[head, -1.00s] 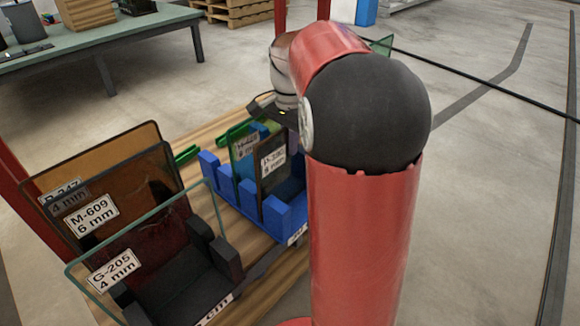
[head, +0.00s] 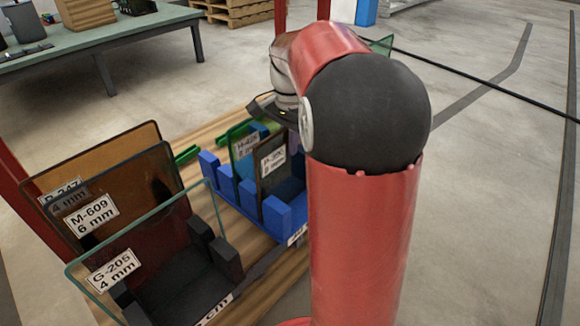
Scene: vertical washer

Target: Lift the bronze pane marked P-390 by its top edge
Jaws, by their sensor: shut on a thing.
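The bronze pane marked P-390 (head: 271,185) stands upright in the front part of a blue rack (head: 277,214), with its white label facing me. My gripper (head: 281,124) is over the pane's top edge and shut on it. The fingertips are small and partly hidden by my own wrist and arm, so the exact grip does not show. The pane's lower edge is hidden behind the rack's blocks, so I cannot tell whether it is clear of the rack floor.
A greenish pane marked H-42-something (head: 243,150) stands just behind it in the blue rack. At left, a black rack (head: 228,258) holds a clear pane G-205 (head: 150,235), a dark pane M-609 (head: 140,195) and a brown pane (head: 100,160). A green-topped table (head: 110,32) stands behind.

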